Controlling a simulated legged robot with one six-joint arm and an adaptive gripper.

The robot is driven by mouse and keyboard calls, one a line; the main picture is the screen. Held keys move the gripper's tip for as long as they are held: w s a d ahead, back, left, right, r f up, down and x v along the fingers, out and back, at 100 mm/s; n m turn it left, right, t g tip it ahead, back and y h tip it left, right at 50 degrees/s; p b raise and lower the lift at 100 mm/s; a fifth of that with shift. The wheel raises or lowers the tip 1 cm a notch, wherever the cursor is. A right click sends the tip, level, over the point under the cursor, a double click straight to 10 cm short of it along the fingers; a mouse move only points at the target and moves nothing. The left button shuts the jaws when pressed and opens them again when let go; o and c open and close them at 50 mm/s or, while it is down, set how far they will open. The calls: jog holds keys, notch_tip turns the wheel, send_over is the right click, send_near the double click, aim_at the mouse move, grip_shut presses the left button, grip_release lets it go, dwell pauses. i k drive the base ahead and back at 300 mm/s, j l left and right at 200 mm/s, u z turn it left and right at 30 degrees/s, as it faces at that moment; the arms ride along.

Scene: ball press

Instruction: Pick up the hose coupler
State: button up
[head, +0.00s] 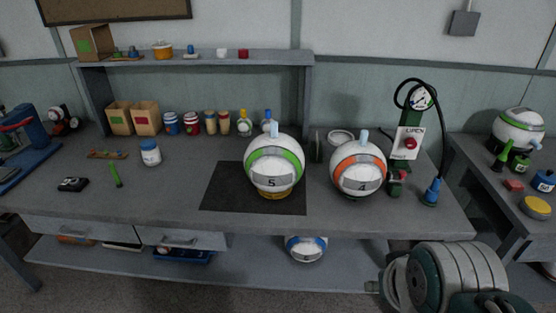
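The hose coupler (432,192) appears to be the blue fitting at the lower end of a black hose (443,140). It stands upright near the right end of the grey workbench (330,217), right of the press stand. The hose loops up from it to the gauge (420,98) on top of the stand. The stand carries a white panel (408,143) with a red button. My gripper is not in view.
A white-orange ball marked 4 (358,182) sits left of the stand. A white-green ball marked 5 (274,178) sits on a dark mat (223,193). A large grey-green ribbed object (458,270) fills the lower right, before the bench. A side table (500,190) stands right.

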aim_at(432, 192)
jog(key=i+l, duration=0.3)
jog(key=l, duration=0.15)
jog(key=i+l, duration=0.3)
jog(key=l, duration=0.15)
jog(key=i+l, duration=0.65)
jog(key=l, duration=0.3)
jog(key=z, duration=0.05)
